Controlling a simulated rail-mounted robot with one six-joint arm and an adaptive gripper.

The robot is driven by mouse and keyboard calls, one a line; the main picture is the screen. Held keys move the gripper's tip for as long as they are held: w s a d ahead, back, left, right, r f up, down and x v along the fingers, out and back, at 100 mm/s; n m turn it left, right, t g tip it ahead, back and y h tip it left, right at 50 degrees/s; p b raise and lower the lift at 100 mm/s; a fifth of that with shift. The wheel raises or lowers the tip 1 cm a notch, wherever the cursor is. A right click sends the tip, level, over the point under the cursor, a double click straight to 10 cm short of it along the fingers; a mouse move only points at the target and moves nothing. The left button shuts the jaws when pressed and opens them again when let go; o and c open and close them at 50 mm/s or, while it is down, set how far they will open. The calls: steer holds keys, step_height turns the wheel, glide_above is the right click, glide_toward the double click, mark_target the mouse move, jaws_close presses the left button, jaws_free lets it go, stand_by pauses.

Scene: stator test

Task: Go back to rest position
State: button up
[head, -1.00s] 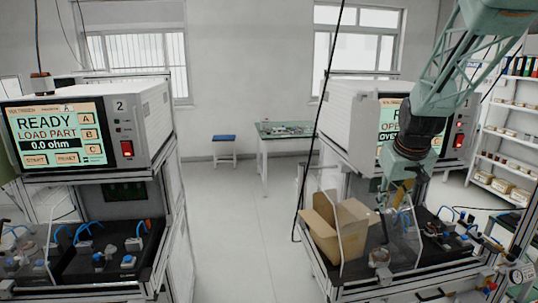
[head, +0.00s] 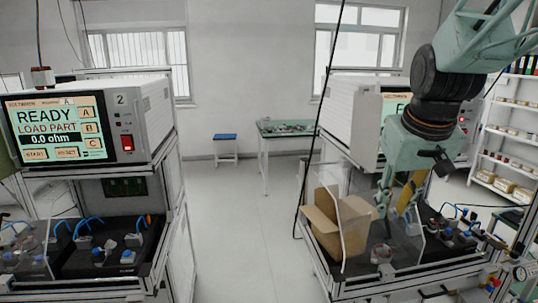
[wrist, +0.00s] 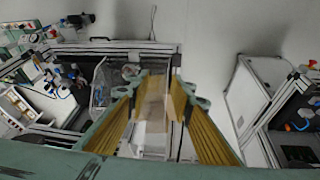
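My gripper (head: 399,213) hangs from my arm in front of the right test station, pointing down above its black bench top. Its two fingers have yellow pads and stand apart. The wrist view also shows the fingers (wrist: 154,84) spread, with nothing held between them. A small round metal part (head: 381,254) sits on the bench below and a little left of the gripper. My arm covers much of the right station's screen.
An open cardboard box (head: 322,228) and a clear panel (head: 356,232) stand just left of the gripper. The left station (head: 85,125) reads READY, LOAD PART. A shelf rack (head: 505,125) stands at the right. The floor between the stations (head: 235,240) is clear.

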steer(key=s+a+b, duration=0.1)
steer(key=s+a, duration=0.1)
steer(key=s, duration=0.8)
steer(key=s+a+f+b, duration=0.1)
steer(key=s+a, duration=0.2)
steer(key=s, duration=0.8)
steer(key=s+a+f+b, duration=0.1)
steer(key=s+a+b, duration=0.1)
steer(key=s, duration=0.8)
steer(key=shift+s+a+f+y, duration=0.2)
steer(key=shift+a+y, duration=0.2)
steer(key=shift+a, duration=0.35)
steer(key=shift+w+d, duration=0.1)
steer(key=shift+d, duration=0.05)
